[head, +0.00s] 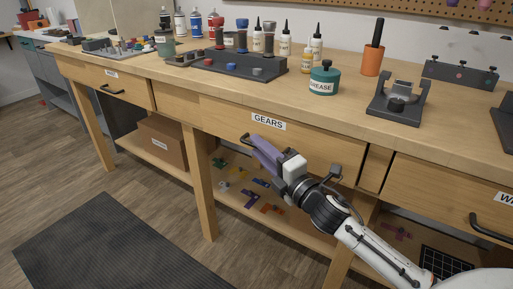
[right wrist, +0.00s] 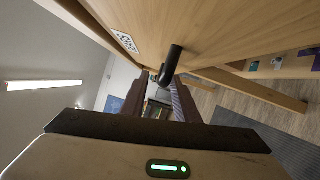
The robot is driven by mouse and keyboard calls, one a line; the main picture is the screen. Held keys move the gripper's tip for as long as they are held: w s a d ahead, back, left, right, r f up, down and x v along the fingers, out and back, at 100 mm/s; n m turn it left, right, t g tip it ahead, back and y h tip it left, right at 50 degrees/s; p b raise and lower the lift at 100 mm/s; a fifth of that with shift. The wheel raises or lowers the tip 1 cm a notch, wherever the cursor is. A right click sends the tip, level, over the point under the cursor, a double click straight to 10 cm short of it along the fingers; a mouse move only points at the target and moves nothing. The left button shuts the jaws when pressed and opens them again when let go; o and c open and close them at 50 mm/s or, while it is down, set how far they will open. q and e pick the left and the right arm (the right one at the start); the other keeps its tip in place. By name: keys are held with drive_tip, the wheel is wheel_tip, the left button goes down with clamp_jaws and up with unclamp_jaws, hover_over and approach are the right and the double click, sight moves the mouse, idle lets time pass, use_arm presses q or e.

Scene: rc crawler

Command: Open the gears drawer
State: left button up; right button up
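The gears drawer (head: 225,115) is a wooden front under the bench top with a "GEARS" label (head: 268,122); it looks shut. Its dark handle (head: 244,137) is mostly hidden behind my right gripper (head: 262,150) in the head view. In the right wrist view the black bar handle (right wrist: 173,62) stands out from the drawer front, near the gap between the fingers (right wrist: 160,102). The fingers are apart with a gap between them. I cannot tell whether they touch the handle. My left gripper is not in view.
The bench top (head: 185,80) holds a grease jar (head: 324,79), bottles and a dark rack (head: 240,66). Drawers with handles flank the gears drawer, at left (head: 112,90) and right (head: 485,226). A lower shelf holds a cardboard box (head: 165,140) and coloured parts. A dark mat (head: 110,245) lies on the floor.

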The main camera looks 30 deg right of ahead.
drive_tip(key=shift+w, duration=1)
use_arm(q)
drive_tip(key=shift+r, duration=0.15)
use_arm(e)
clamp_jaws()
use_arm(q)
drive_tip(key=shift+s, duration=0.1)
use_arm(e)
drive_tip(key=shift+a, duration=0.1)
